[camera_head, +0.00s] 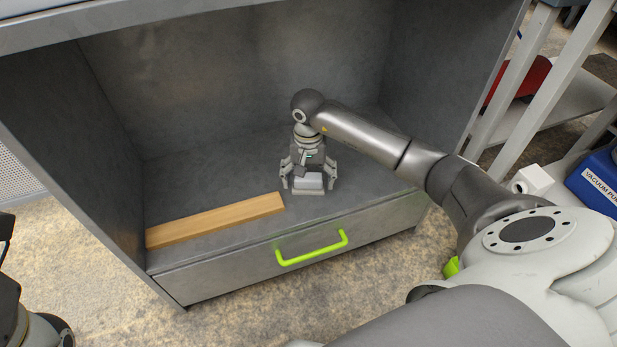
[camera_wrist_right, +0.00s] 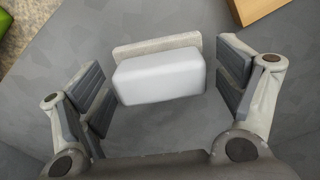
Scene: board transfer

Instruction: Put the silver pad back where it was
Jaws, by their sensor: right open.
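The silver pad (camera_head: 309,182) is a small pale block on the grey cabinet surface, close to its front edge. It also shows in the right wrist view (camera_wrist_right: 160,76), with a thin grey strip along its far side. My right gripper (camera_head: 308,186) points down over the pad, its fingers apart on either side. In the right wrist view there are visible gaps between the pad and both fingers, so the gripper is open and not holding it. My left gripper is not in view; only part of my left arm shows at the lower left.
A wooden board (camera_head: 216,220) lies on the cabinet surface just left of the pad. Below is a drawer with a green handle (camera_head: 312,247). The cabinet walls close in both sides. The surface behind the board is clear. A blue vacuum pump (camera_head: 598,181) stands at the far right.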

